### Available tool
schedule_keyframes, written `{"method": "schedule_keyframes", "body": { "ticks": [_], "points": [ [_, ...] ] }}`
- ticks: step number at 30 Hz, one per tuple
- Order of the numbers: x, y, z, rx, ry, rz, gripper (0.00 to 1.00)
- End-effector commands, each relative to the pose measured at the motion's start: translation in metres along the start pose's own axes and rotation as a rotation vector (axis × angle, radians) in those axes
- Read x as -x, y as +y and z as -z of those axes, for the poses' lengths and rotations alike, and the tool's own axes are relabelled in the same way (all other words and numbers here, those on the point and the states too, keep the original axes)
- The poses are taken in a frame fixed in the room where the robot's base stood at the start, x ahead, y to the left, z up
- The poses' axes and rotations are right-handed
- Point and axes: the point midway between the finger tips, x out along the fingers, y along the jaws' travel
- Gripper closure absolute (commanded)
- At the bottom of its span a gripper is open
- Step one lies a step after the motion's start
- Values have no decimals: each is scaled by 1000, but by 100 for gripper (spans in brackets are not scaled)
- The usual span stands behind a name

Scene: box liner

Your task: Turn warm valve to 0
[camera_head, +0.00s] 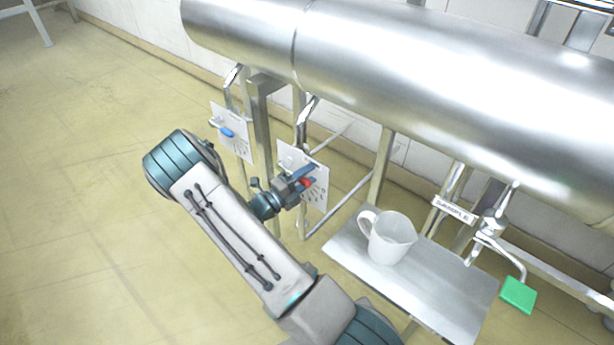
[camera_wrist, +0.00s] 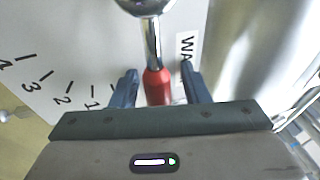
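The warm valve's red handle (camera_wrist: 158,86) sits on a metal lever (camera_wrist: 152,40) in the wrist view. Its white dial plate (camera_wrist: 75,50) shows marks numbered 1, 2, 3 and 4 at the left. A partly hidden label starting "WA" (camera_wrist: 185,48) is at the right. My gripper (camera_wrist: 160,82) has a finger on either side of the red handle, with a visible gap on both sides, so it is open around it. In the head view my gripper (camera_head: 304,177) is at the plate, with the red handle (camera_head: 307,182) partly behind the fingers.
A second plate with a blue handle (camera_head: 227,132) stands to the left. A large steel cylinder (camera_head: 420,70) runs above. A white pitcher (camera_head: 390,240) stands on a metal shelf (camera_head: 455,290) at the right. The floor at left is clear.

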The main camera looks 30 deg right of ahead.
Motion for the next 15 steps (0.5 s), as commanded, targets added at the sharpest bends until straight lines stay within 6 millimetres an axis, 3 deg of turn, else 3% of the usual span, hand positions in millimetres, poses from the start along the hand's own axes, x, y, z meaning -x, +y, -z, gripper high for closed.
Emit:
{"method": "schedule_keyframes", "body": {
  "ticks": [8, 15],
  "points": [
    [13, 0, -1, -1, -3, 0, 59],
    [65, 1, -1, -2, -6, -2, 59]
  ]
}}
